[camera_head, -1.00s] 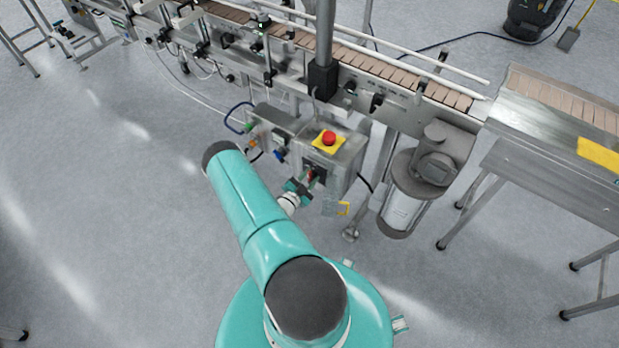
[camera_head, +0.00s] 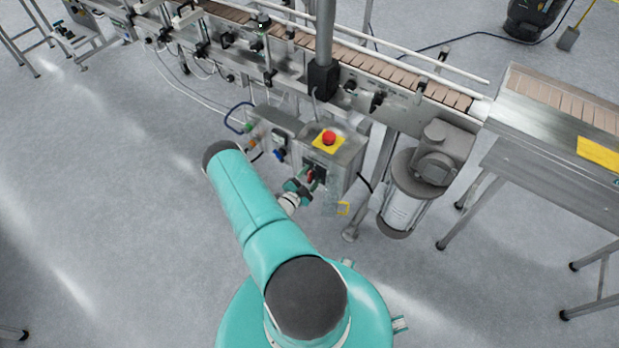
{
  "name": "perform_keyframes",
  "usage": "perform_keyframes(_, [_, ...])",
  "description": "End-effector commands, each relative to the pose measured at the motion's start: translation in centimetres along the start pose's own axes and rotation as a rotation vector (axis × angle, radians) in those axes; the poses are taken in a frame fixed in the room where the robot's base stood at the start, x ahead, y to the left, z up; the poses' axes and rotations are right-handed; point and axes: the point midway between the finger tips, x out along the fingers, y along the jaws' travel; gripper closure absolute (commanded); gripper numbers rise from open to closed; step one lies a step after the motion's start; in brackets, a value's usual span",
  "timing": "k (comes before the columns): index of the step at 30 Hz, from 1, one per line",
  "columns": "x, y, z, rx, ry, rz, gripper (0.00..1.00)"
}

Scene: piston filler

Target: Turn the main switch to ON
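The control box (camera_head: 347,158) is a grey metal cabinet below the conveyor. On its front face is the main switch (camera_head: 311,176), a small red part on a dark plate, partly hidden by my gripper. My gripper (camera_head: 306,183) is right at the switch, at the front of the box. Its fingers are small and partly overlap the switch, so I cannot tell whether they touch it or are closed on it. The switch's position cannot be read.
A red emergency stop button (camera_head: 329,138) on a yellow plate sits on top of the box. Other knobs (camera_head: 280,154) are to the left. A motor (camera_head: 412,185) hangs at the right below the conveyor (camera_head: 400,105). The floor to the left is clear.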

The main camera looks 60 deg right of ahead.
Motion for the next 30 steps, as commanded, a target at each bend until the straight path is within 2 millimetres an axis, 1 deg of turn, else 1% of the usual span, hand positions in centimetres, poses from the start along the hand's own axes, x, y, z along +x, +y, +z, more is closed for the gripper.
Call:
perform_keyframes(7, [-0.1, 0.0, 0.1, -0.001, -0.002, 0.001, 0.46])
perform_keyframes(11, [-1.0, 0.0, 0.1, -0.001, -0.004, 0.001, 0.46])
perform_keyframes(14, [-2.5, 0.0, 0.1, -0.002, -0.006, 0.001, 0.46])
perform_keyframes(24, [-10.0, 0.0, 0.1, -0.002, -0.006, -0.001, 0.46])
perform_keyframes(27, [-11.8, -0.1, 0.1, -0.002, -0.004, -0.002, 0.46])
perform_keyframes(30, [-13.0, 0.0, 0.0, -0.001, -0.003, 0.001, 0.46])
